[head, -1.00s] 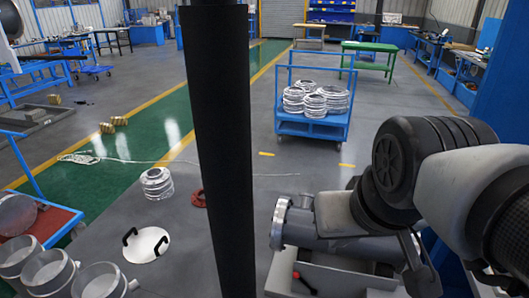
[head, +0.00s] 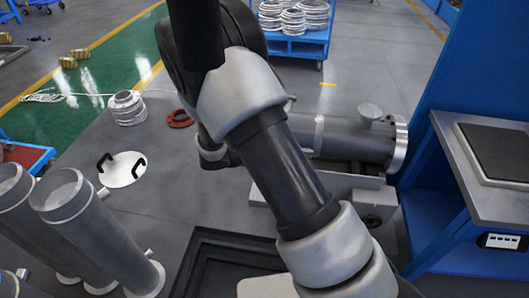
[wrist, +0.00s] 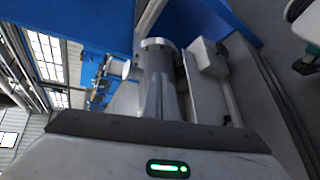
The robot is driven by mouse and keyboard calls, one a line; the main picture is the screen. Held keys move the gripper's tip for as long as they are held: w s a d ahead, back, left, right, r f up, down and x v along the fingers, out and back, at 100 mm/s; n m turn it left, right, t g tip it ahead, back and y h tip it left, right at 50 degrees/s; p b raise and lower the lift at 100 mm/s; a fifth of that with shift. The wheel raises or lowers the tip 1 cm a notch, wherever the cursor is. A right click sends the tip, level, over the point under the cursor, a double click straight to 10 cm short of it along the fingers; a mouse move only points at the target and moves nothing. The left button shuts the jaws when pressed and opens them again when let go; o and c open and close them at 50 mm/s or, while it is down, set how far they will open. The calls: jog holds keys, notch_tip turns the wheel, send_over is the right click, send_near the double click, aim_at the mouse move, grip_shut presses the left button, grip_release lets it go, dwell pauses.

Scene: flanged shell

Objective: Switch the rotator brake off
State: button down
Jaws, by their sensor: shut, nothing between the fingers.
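The flanged shell (head: 350,138), a grey cylinder with a bright end flange and a short nozzle on top, lies level on the rotator's pale grey base (head: 345,190). My arm crosses in front of its left end. In the wrist view the shell (wrist: 156,58) runs up the middle, with the base (wrist: 205,75) at its right. A small dark part (head: 372,221) shows low on the base; I cannot tell what it is. I cannot make out the brake lever now. My gripper (wrist: 162,88) is shut and empty; in the head view it is not visible.
A blue bench (head: 440,135) with a dark pad stands close at the right. Grey flanged tubes (head: 90,230) stand at the lower left. A white disc with two black handles (head: 122,170), a stack of rings (head: 127,108) and a red ring (head: 180,118) lie on the floor.

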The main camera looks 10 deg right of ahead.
jog(key=w+a+f+n+t+y+b, duration=0.1)
jog(key=a+f+n+t, duration=0.3)
jog(key=f, duration=0.7)
jog(key=w+a+f+n+t+y+b, duration=0.1)
jog(key=a+f+n+t+y+b, duration=0.2)
jog(key=f, duration=0.9)
jog(key=w+a+f+n+t+y+b, duration=0.2)
jog(key=a+f+n+t, duration=0.3)
jog(key=f, duration=0.6)
jog(key=shift+a+f+n+t+y+b, duration=0.15)
jog(key=shift+a+n+t+y+b, duration=0.25)
jog(key=shift+n+t+y, duration=0.5)
jog(key=shift+d, duration=0.15)
jog(key=w+d+r+b, duration=0.2)
jog(key=w+d, duration=0.5)
jog(key=w, duration=0.2)
jog(key=shift+h, duration=0.4)
jog(key=shift+r, duration=0.2)
